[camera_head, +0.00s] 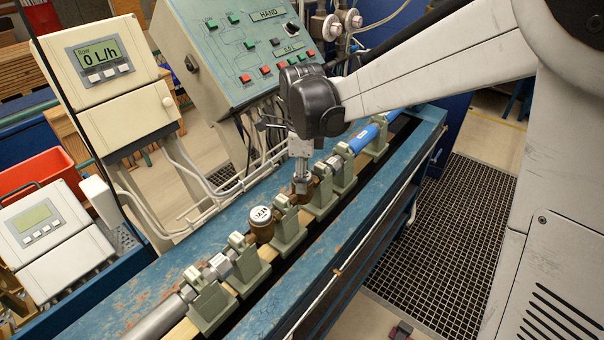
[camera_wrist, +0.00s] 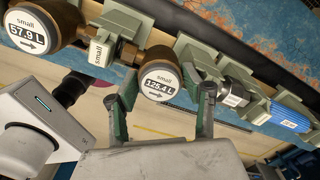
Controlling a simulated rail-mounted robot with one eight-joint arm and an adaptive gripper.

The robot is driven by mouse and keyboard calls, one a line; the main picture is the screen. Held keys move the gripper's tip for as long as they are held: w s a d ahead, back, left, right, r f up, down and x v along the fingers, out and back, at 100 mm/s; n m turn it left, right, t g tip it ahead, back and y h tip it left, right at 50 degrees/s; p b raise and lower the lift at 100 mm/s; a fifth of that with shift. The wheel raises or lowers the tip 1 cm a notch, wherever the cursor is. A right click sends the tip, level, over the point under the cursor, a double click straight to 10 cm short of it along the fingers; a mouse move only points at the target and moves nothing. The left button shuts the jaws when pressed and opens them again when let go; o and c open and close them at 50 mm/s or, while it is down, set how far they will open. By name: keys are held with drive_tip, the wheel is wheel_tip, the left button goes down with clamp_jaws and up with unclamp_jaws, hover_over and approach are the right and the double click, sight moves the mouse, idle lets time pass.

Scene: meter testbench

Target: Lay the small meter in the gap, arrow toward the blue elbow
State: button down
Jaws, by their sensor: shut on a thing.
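My gripper (camera_head: 302,182) points down over the bench row and is shut on a small brass meter. In the wrist view, the fingers (camera_wrist: 168,92) stand either side of this small meter (camera_wrist: 159,82), whose white face reads "small", 128.4 L. Its arrow points right, toward the blue fitting (camera_wrist: 291,116). In the head view that blue fitting (camera_head: 363,138) lies up-right along the row, and the held meter is mostly hidden. I cannot tell whether the held meter rests in the row or hangs just above it. No elbow shape is clear on the blue fitting.
Another small brass meter (camera_head: 261,222), reading 57.9 L in the wrist view (camera_wrist: 30,32), sits down-left in the row. Green-grey clamps (camera_head: 288,226) stand close on both sides of my gripper. A control panel (camera_head: 247,50) and a flow display (camera_head: 97,62) stand behind the bench.

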drive_tip(key=shift+f+b, duration=0.3)
idle(0.5)
drive_tip(key=c, duration=0.9)
unclamp_jaws()
drive_tip(key=shift+o, duration=0.2)
drive_tip(key=shift+r+p, duration=2.5)
drive_tip(key=shift+r, duration=2.05)
